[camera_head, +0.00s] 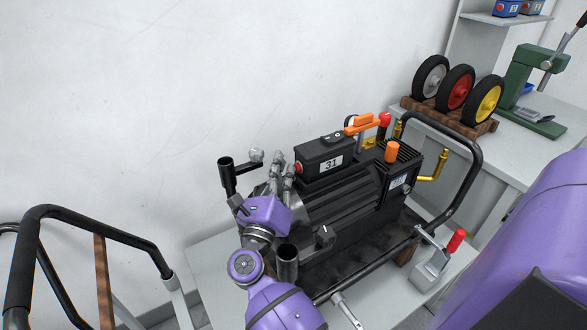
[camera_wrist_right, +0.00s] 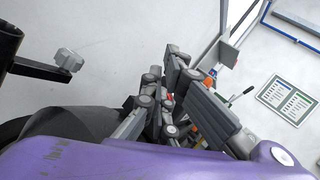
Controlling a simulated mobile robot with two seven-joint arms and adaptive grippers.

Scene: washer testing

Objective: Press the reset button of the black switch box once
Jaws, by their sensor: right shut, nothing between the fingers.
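The black switch box (camera_head: 325,158) sits on top of the washer's black motor (camera_head: 340,200) and carries a label "31". Its red reset button (camera_head: 298,167) is on the end that faces left. My right gripper (camera_head: 283,163) is shut and empty, with its fingertips close to that end; I cannot tell whether they touch the button. In the wrist view the gripper (camera_wrist_right: 166,85) shows grey finger links, with a small bit of red (camera_wrist_right: 168,97) visible between them. The rest of the box is hidden there. My left gripper is not in view.
A black tube frame (camera_head: 478,165) surrounds the washer. Orange and red valve handles (camera_head: 362,123) stand behind the box. A red-handled clamp (camera_head: 455,242) is at right front. Three wheels (camera_head: 455,87) and a green press (camera_head: 525,85) stand on a back bench.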

